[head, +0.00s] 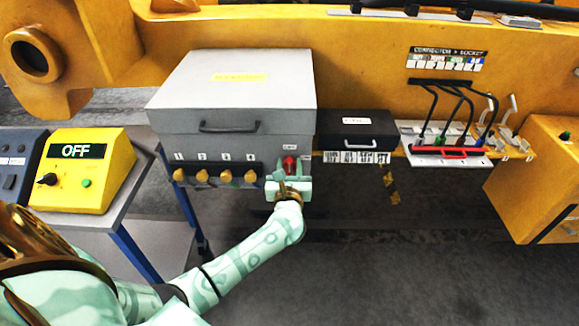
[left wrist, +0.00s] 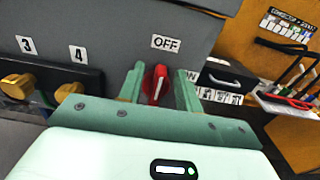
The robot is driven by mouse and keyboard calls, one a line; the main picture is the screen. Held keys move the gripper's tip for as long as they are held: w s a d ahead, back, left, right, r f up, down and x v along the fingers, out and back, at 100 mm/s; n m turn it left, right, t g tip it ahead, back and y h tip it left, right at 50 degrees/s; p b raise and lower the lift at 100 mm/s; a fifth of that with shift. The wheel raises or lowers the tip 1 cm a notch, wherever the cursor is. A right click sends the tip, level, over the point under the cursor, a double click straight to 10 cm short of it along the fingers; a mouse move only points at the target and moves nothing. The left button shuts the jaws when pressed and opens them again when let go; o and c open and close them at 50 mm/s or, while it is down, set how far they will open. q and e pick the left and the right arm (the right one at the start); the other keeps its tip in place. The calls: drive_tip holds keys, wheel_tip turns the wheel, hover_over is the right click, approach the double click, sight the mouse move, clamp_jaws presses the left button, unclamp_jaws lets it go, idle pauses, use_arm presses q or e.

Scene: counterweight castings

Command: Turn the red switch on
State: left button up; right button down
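The red switch (head: 289,163) is a round knob on the front of the grey box, right of several yellow knobs. In the left wrist view the red switch (left wrist: 156,86) has a white mark pointing nearly straight up toward an "OFF" label (left wrist: 166,43). An "ON" label (left wrist: 192,76) shows partly, to the right behind a finger. My left gripper (head: 290,172) is at the switch. In the left wrist view its green fingers (left wrist: 158,88) stand apart on either side of the knob, with small visible gaps. My right gripper is not in view.
The grey box (head: 235,90) has a closed lid with a handle. Yellow knobs (head: 226,176) sit left of the switch. A black case (head: 356,130) and a lever panel (head: 445,140) are to the right. A yellow unit reading "OFF" (head: 82,170) stands at left.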

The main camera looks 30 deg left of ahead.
use_arm(q)
clamp_jaws()
drive_tip(key=shift+m, duration=0.3)
drive_tip(key=shift+w+d+m+p, duration=0.15)
drive_tip(key=shift+d+m+p, duration=0.2)
drive_tip(key=shift+m+p, duration=0.6)
drive_tip(key=f+m+p, duration=0.1)
drive_tip(key=m, duration=0.4)
drive_tip(key=d+f+m+p, duration=0.1)
drive_tip(key=m, duration=0.4)
drive_tip(key=w+f+m, duration=0.1)
drive_tip(key=m, duration=0.4)
drive_tip(key=shift+d+p, duration=0.4)
drive_tip(key=shift+m, duration=0.45)
drive_tip(key=shift+c, duration=0.8)
unclamp_jaws()
drive_tip(key=shift+o, duration=0.8)
